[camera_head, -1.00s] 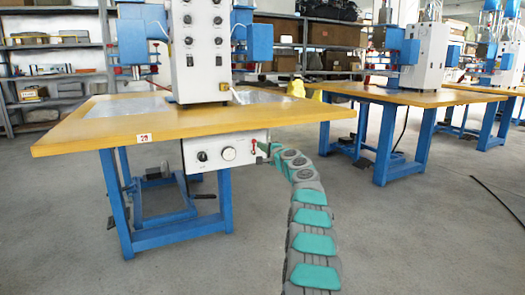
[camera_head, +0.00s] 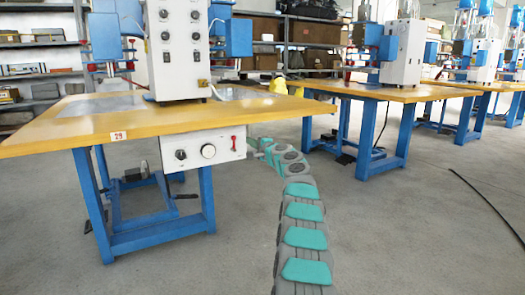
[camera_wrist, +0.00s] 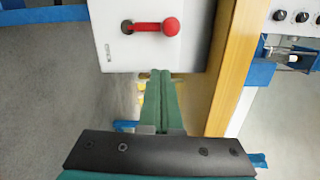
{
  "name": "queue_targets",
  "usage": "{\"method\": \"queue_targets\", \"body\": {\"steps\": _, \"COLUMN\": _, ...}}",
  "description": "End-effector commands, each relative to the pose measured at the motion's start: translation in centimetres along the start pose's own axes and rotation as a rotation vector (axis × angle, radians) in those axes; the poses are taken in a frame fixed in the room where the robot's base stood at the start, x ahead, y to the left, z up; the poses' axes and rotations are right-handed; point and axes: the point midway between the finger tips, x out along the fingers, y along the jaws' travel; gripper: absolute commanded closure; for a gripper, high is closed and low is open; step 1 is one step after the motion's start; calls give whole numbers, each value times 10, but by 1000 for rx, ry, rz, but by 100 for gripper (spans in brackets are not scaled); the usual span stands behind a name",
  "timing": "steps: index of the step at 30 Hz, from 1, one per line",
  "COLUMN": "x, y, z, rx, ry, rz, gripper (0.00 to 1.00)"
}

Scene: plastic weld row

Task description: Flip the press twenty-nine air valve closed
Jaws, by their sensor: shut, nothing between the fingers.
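The press twenty-nine air valve is a small lever with a red handle (camera_head: 233,140) at the right end of the white control box (camera_head: 190,152) under the table. In the wrist view, its round red knob (camera_wrist: 171,27) and pivot stand out from the white box face (camera_wrist: 150,55). The picture there is turned sideways, and the lever points up toward the tabletop. My gripper (camera_head: 251,146) is by the box's right end. In the wrist view its green fingers (camera_wrist: 160,76) are together and empty, just below the box edge in the picture, apart from the knob.
The wooden tabletop (camera_head: 60,139), marked with a 29 label (camera_head: 119,136), overhangs the box close to my gripper. Blue table legs (camera_head: 205,198) stand below. Another press table (camera_head: 390,93) stands to the right. The grey floor at right is open, with a black cable.

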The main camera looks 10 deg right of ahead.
Motion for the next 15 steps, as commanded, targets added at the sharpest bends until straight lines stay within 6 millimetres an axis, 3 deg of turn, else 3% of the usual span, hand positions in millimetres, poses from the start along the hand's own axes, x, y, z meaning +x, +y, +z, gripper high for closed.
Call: {"method": "queue_targets", "body": {"steps": 15, "x": -43, "y": -3, "z": 1, "rx": 2, "ry": -1, "rz": -2, "gripper": 100}}
